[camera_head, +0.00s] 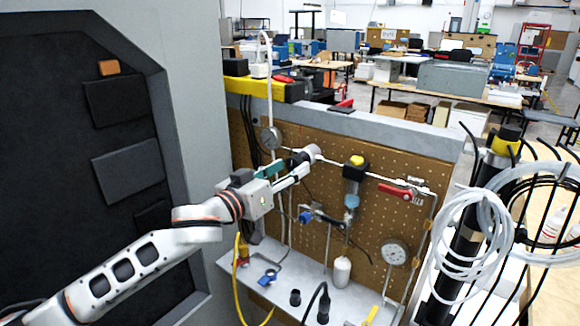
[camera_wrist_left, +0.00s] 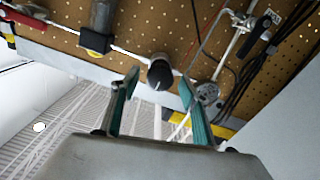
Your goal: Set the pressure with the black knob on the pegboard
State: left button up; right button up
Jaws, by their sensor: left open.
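The black knob (camera_head: 297,158) sits on the pegboard (camera_head: 400,215) at the end of a grey cylindrical fitting on a thin tube line. In the left wrist view the knob (camera_wrist_left: 160,74) shows as a dark round cap with a white mark, between my two fingertips in the picture. My left gripper (camera_head: 284,175) is open, with teal finger pads, just in front of the knob. The left wrist view shows its fingers (camera_wrist_left: 159,88) apart with nothing clamped. I cannot tell whether either finger touches the knob. My right gripper is not in view.
A pressure gauge (camera_head: 395,252) is low right; another gauge (camera_head: 270,138) is upper left. A yellow-topped regulator (camera_head: 355,170) and a red-handled valve (camera_head: 396,191) lie right of the knob. A yellow hose (camera_head: 237,275) hangs at lower left. Coiled clear tubing (camera_head: 465,240) is at right.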

pick_arm(q)
jog(key=shift+w+d, duration=0.35)
jog(key=shift+w, duration=0.1)
jog(key=c, duration=1.1)
jog(key=shift+m, duration=0.3)
